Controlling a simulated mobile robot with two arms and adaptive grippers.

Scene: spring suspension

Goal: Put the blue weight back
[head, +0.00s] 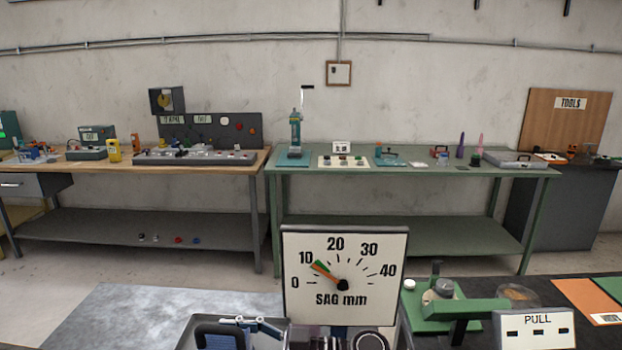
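A small blue piece (196,241) sits on the lower shelf (100,225) of the left bench, at the right end of a short row with a red piece (178,240), a pale one and a dark one. It is too small to tell whether it is the blue weight. A white dial marked SAG mm (322,254) stands at the bottom centre, its pointer near 10. Below and left of it, a grey tray (187,333) holds a dark loop-shaped part (220,335) and blue parts (262,328), cut off by the frame's bottom edge. Neither gripper can be made out.
A wooden-topped bench (85,162) stands at the back left and a green bench (400,172) at the back centre, both carrying devices. A green fixture (470,307) and a PULL box (535,328) are at the lower right. Open floor (60,285) lies before the left bench.

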